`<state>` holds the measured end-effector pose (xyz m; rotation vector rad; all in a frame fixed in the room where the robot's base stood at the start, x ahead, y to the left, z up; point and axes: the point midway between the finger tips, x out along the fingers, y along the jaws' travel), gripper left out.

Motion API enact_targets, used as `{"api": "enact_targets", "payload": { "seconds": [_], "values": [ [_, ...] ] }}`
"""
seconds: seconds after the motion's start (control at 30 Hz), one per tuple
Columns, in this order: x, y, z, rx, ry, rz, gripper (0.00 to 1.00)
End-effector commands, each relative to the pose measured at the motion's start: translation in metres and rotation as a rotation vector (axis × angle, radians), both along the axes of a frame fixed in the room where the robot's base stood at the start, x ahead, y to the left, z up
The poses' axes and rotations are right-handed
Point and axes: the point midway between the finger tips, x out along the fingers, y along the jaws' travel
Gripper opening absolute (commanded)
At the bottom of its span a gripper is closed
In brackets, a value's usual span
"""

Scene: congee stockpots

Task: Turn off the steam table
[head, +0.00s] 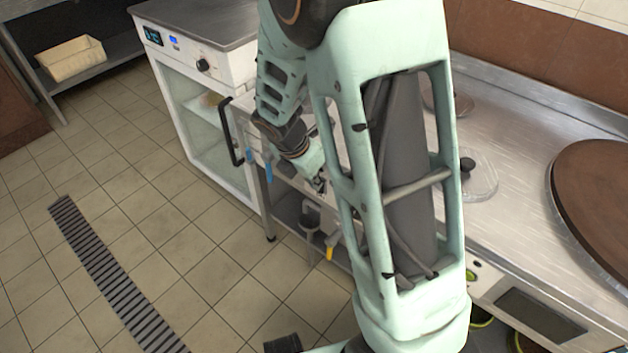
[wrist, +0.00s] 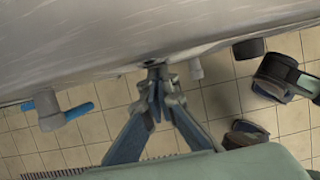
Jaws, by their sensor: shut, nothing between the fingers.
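The stainless steam table appears to be the metal unit (wrist: 110,40) across the top of the wrist view; its identity is not certain. In the head view my arm hides most of it. A tap with blue handles (wrist: 48,112) sticks out from its front on the left. My gripper (wrist: 157,72) is shut and empty, its fingertips at the unit's front edge. A small dark part shows just behind the tips; I cannot tell if it is a knob or if they touch. In the head view my gripper (head: 320,184) is small beside that front, partly hidden by my arm.
A white cabinet (head: 240,66) with a display and black knob stands at the left. A yellow-handled drain valve (head: 330,252) hangs below the unit. A counter with a brown round lid (head: 600,205) lies at the right.

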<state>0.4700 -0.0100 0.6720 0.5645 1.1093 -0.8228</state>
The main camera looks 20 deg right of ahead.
Motion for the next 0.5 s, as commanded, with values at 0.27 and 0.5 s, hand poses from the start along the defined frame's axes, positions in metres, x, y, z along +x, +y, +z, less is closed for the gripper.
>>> {"api": "enact_targets", "payload": {
  "seconds": [0.27,0.5],
  "values": [
    [0.0,0.0,0.014,0.001,0.0,-0.001,0.0],
    [0.0,0.0,0.015,0.0,0.0,-0.001,0.0]
  ]
}}
